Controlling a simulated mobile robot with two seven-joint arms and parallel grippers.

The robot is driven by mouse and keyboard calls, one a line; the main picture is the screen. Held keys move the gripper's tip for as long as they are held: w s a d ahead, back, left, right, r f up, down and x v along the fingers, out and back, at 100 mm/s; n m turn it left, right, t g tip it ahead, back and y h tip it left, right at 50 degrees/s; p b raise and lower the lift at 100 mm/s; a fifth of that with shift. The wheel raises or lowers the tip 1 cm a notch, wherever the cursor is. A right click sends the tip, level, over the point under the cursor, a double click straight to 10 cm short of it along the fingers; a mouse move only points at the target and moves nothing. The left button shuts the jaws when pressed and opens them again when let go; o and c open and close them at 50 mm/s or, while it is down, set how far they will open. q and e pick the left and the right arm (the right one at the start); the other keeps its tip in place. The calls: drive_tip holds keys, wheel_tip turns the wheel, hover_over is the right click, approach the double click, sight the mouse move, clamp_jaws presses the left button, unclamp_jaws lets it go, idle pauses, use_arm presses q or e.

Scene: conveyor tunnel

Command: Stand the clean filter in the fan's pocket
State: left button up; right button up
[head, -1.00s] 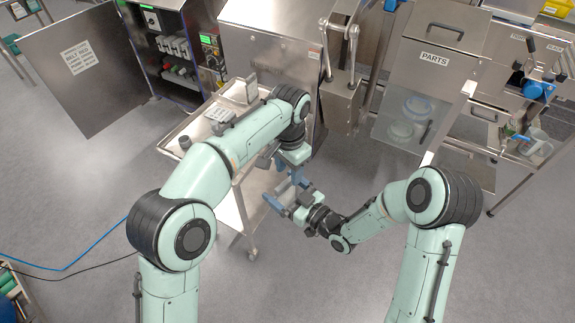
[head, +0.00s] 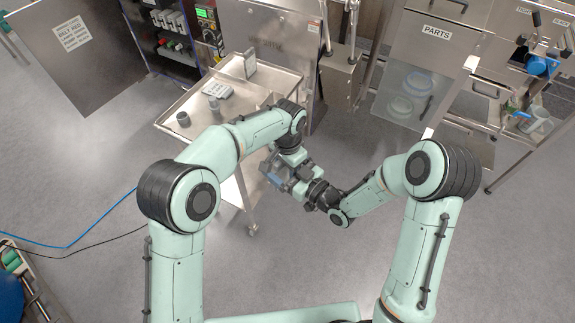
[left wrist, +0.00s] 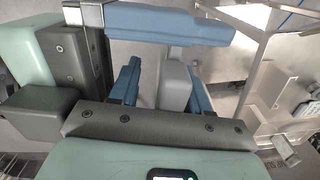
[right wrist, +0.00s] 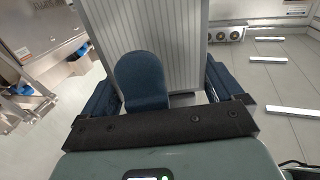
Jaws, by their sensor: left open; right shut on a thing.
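The filter, a pale pleated panel (right wrist: 165,35), stands upright before my right gripper (right wrist: 160,92) in the right wrist view. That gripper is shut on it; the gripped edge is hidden. A blue rounded pad (right wrist: 140,80), apparently a finger of my left gripper, lies in front of the panel. In the left wrist view my left gripper (left wrist: 162,82) is open, with a light grey block (left wrist: 173,86) between its fingers. A blue finger of my right gripper (left wrist: 170,22) crosses above. In the head view both grippers meet beside the cart. I cannot make out the fan's pocket.
A PARTS cabinet (head: 437,45) stands at the back right. An open cabinet door (head: 75,50) is at left. The floor right of the cart is clear.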

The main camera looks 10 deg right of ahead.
use_arm(q)
clamp_jaws()
use_arm(e)
drive_tip(key=o, duration=1.1)
drive_tip(key=shift+o, duration=0.2)
drive_tip(key=shift+d, duration=0.1)
